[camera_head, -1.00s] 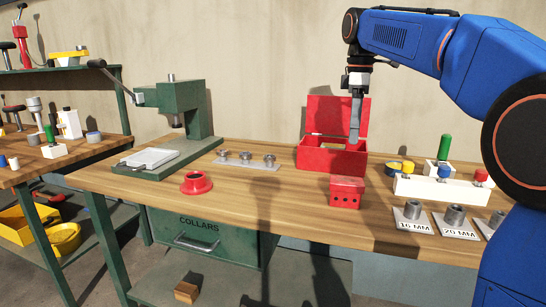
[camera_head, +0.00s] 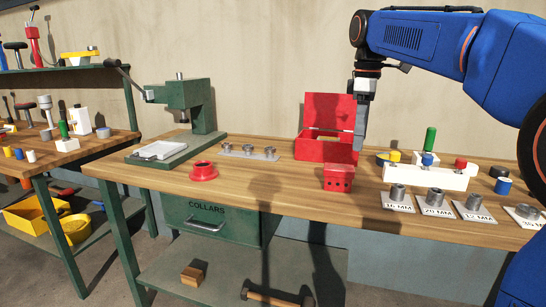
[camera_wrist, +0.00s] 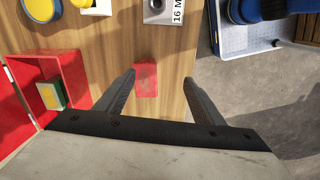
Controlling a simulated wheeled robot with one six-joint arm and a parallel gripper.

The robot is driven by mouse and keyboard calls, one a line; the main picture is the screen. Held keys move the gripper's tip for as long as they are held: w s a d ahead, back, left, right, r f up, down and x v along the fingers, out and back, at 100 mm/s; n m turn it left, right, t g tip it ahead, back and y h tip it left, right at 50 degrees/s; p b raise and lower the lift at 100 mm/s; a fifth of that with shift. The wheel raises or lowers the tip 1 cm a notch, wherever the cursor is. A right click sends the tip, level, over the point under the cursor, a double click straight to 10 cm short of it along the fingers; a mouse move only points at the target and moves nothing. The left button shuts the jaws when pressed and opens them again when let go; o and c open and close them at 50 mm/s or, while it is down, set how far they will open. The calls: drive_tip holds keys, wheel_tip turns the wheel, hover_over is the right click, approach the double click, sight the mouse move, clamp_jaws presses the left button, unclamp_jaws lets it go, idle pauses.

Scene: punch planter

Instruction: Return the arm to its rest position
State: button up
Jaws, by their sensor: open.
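My gripper (camera_head: 360,138) hangs from my blue arm, pointing down, at the right side of the open red box (camera_head: 322,151). Its two fingers stand apart with nothing between them; the wrist view shows them spread (camera_wrist: 160,72). Below them in the wrist view is the small red block (camera_wrist: 145,78), clear of the fingers. In the head view the red block (camera_head: 338,178), with dark holes in its face, stands on the bench in front of the box. The box lid is up, and a yellow and green item (camera_wrist: 50,96) lies inside.
A white rack (camera_head: 425,177) with coloured-handled tools and a row of labelled collars (camera_head: 435,198) stand to the right. A green press (camera_head: 192,115), a red flanged ring (camera_head: 204,171) and a grey strip of collars (camera_head: 248,152) are to the left. Open air surrounds my arm above the bench.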

drive_tip(key=s+d+f+m+t, duration=0.2)
drive_tip(key=s+f+m, duration=0.4)
drive_tip(key=s+f, duration=0.8)
drive_tip(key=s+d+f+m+t, duration=0.2)
drive_tip(key=s+d+f+m, duration=0.2)
drive_tip(key=s+f, duration=1.1)
drive_tip(key=s+m, duration=0.2)
drive_tip(key=m, duration=0.1)
drive_tip(key=shift+r, duration=0.1)
